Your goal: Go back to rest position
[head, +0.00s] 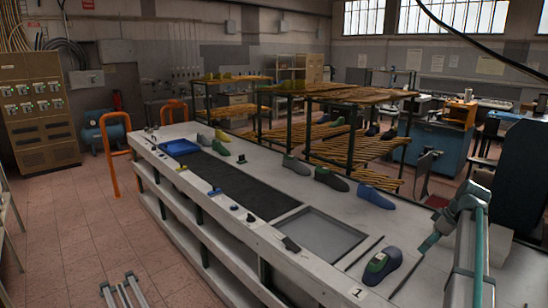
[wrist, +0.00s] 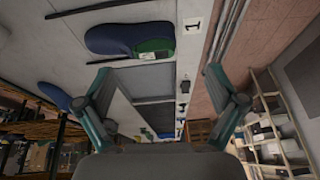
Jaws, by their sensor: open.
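My gripper (wrist: 158,75) is open in the wrist view, its two teal fingers spread wide with nothing between them. In the head view my gripper (head: 432,242) shows at the right, partly, above the near end of the bench. A blue shoe last with a green patch (head: 382,266) lies on the bench to its left, apart from it. The same last (wrist: 125,40) shows in the wrist view beyond the fingertips, near the top. More lasts, one blue (head: 375,195), one dark green (head: 331,179) and one grey (head: 296,165), stand along the bench's right side.
The long white bench (head: 345,230) has a dark belt strip (head: 245,185), a grey recessed plate (head: 318,233) and a blue tray (head: 180,147) at its far end. Wooden racks (head: 350,95) with lasts stand behind it. Open tiled floor (head: 85,215) lies to the left.

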